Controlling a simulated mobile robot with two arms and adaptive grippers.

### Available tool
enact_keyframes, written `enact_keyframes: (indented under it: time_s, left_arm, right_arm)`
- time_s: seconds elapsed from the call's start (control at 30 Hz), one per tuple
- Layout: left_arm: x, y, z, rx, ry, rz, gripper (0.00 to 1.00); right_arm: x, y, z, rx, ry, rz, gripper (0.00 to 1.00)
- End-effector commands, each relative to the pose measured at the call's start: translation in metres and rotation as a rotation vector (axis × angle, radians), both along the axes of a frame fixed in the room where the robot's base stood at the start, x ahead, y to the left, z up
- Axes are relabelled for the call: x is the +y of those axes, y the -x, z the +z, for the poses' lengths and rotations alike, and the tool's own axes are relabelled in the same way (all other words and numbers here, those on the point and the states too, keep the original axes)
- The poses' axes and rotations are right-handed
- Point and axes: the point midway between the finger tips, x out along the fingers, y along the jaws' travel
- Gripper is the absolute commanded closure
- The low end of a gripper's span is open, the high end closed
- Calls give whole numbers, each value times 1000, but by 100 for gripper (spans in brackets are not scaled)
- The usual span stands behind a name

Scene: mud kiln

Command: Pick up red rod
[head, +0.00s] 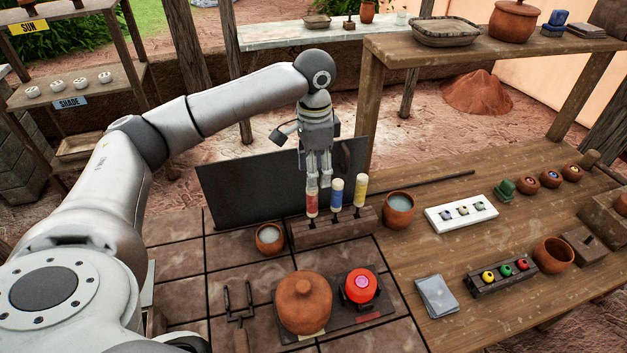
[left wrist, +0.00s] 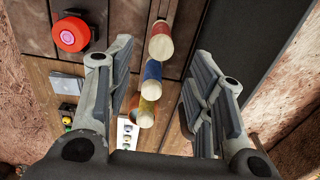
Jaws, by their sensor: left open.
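The red rod (head: 311,204), with a pale top, stands upright in the left slot of a dark wooden rack (head: 340,229). A blue rod (head: 337,194) and a yellow rod (head: 360,188) stand to its right in the same rack. My left gripper (head: 318,184) points down just above the red rod, open and empty. In the left wrist view, the pale end of the red rod (left wrist: 160,45) shows between the two spread fingers of my left gripper (left wrist: 162,55), nearer their tips. My right gripper is not in view.
A dark upright panel (head: 240,195) stands behind the rack. Clay cups stand on both sides of it, one at the left (head: 270,239) and one at the right (head: 398,209). A lidded clay pot (head: 302,303) and a red button (head: 361,286) are in front.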

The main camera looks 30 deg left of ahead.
Motion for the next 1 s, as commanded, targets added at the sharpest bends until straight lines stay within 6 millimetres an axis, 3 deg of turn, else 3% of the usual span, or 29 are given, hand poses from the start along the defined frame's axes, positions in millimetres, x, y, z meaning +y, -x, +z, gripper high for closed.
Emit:
enact_keyframes:
  time_s: [0.1,0.27,0.57,0.8,1.0]
  left_arm:
    - [1,2,-9,6,-2,-1,51]
    - [1,2,-35,6,-2,0,51]
    - [2,2,-62,4,-2,0,51]
    - [5,4,-97,5,-2,0,51]
    - [5,3,-107,2,-2,-1,51]
  right_arm:
    - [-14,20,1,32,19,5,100]
    - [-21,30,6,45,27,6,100]
    - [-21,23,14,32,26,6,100]
    - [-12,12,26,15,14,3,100]
    - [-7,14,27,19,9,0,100]
